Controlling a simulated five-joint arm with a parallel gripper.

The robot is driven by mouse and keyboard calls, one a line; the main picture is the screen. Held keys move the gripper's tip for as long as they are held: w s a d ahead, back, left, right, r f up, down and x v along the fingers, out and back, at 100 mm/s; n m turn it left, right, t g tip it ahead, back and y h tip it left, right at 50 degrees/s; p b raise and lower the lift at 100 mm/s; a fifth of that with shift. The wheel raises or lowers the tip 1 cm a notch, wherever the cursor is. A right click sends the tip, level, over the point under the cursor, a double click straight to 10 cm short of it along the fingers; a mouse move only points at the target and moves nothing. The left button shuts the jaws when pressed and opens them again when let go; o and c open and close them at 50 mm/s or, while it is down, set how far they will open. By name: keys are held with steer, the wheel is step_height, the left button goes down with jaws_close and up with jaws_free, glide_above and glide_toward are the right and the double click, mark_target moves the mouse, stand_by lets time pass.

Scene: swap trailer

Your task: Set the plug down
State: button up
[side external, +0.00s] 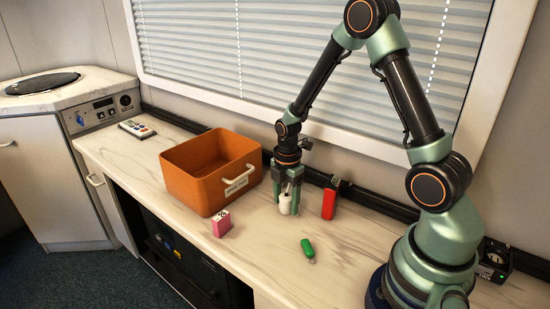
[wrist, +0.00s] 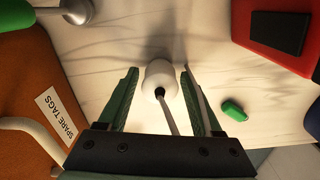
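The plug is a small white rounded cylinder (side external: 285,204) low over the pale countertop, seemingly upright on it; its contact is hard to make out. In the wrist view the plug (wrist: 160,74) shows a dark socket with a thin grey cord running back toward my gripper. My gripper (side external: 287,197) points down with its two green fingers on either side of the plug. In the wrist view my gripper (wrist: 160,82) looks open, with a narrow strip of countertop between the left finger and the plug. The right finger is very close to the plug; touching is unclear.
An orange bin (side external: 191,183) labelled "SPARE TAGS" stands left of my gripper. A red block with a black patch (side external: 329,202) stands close on the right.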

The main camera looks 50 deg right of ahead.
mark_target(287, 195)
steer(key=shift+r, duration=0.1)
step_height(287, 195, up, 11)
steer(key=shift+r, duration=0.1)
steer(key=s+a+r+m+t, duration=0.2)
steer(key=s+a+r+m, duration=0.2)
steer(key=r+m, duration=0.2)
steer(key=s+a+r+m+t, duration=0.3)
steer(key=s+a+r+m, duration=0.1)
steer(key=m, duration=0.6)
step_height(287, 195, up, 2)
steer(key=shift+a+r+t, duration=0.25)
steer(key=shift+a+t, duration=0.05)
steer(key=shift+a, duration=0.2)
